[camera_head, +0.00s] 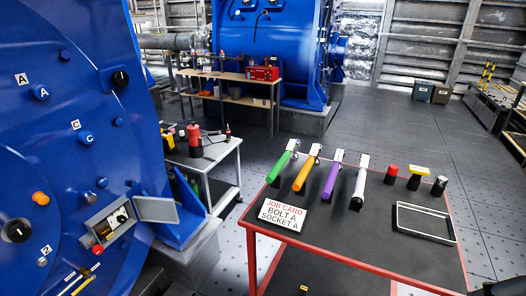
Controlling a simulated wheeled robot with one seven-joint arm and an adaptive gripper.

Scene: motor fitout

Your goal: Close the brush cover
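The brush cover (156,209) is a flat grey lid on the side of the large blue motor (60,130) at the left. It stands open, swung out to the right of a small grey box (110,222). The box's opening is uncovered and shows dark and light parts inside, too small to make out. My gripper cannot be made out in this view. A dark shape is cut off at the bottom right corner, and I cannot tell what it is.
A red-edged table (350,246) in front holds green, orange, purple and white-handled tools, sockets, a tray frame (425,222) and a job card (283,213). A small white table (208,150) stands beside the motor. Open floor lies at the back right.

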